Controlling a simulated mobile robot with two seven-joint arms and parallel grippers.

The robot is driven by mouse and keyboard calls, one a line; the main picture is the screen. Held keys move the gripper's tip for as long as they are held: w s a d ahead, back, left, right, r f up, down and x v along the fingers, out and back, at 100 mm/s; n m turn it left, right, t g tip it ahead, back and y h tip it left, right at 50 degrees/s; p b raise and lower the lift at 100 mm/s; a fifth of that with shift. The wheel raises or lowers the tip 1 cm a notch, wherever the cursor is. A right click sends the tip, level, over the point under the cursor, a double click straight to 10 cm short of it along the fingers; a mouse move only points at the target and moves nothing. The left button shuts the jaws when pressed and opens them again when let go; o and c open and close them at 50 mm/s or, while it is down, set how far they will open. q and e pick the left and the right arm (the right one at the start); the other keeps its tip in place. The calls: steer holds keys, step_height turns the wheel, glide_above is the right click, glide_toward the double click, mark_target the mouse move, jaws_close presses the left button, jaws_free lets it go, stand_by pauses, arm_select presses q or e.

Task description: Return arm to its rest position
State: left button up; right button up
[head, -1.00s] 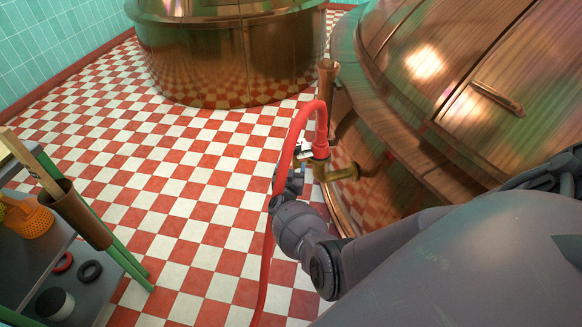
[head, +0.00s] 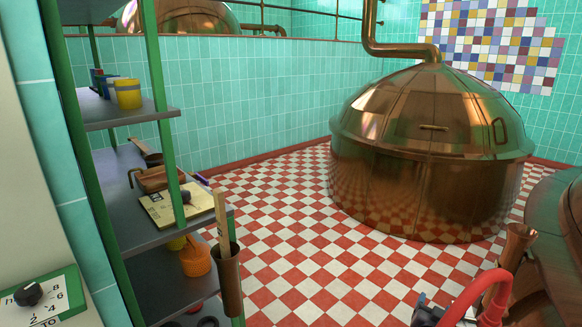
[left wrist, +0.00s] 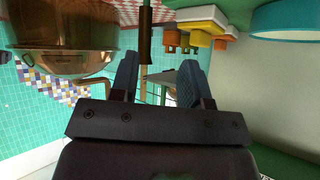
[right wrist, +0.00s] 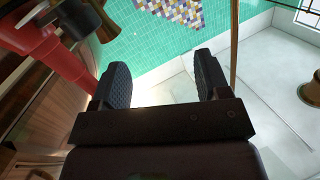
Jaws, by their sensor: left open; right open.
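My right gripper (head: 428,314) shows only in part at the bottom edge of the head view, just left of the red hose (head: 485,296). In the right wrist view its two fingers (right wrist: 165,77) stand wide apart with nothing between them. The red hose (right wrist: 52,55) lies to the left of those fingers, apart from them. My left gripper is outside the head view. In the left wrist view its fingers (left wrist: 157,80) are apart and empty, and shelf items show beyond them.
A large copper kettle (head: 430,185) stands on the checkered floor (head: 290,215). A second copper kettle (head: 565,220) is at the right edge. A green-framed shelf (head: 125,195) with yellow cups (head: 127,94), a notebook (head: 170,205) and a hanging holder (head: 228,280) stands at left. Floor between is clear.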

step_height(320, 180, up, 6)
steer(key=a+n+t+y, duration=0.2)
steer(key=n+y, duration=0.1)
steer(key=s+a+r+n+g+y+p, duration=0.15)
steer(key=s+a+n+y, duration=0.3)
steer(key=s, duration=0.45)
steer(key=s+a+f+g, duration=0.1)
steer(key=s+a+f, duration=0.1)
steer(key=s, duration=0.9)
steer(key=s+a+f+n+g+y+p, duration=0.1)
steer(key=s+a+f+g, duration=0.1)
steer(key=s, duration=0.9)
steer(key=s+a+f+n+g+p, duration=0.1)
steer(key=s+a+f, duration=0.1)
steer(key=s, duration=0.8)
steer(key=shift+s+a, duration=0.4)
steer(key=shift+a, duration=0.25)
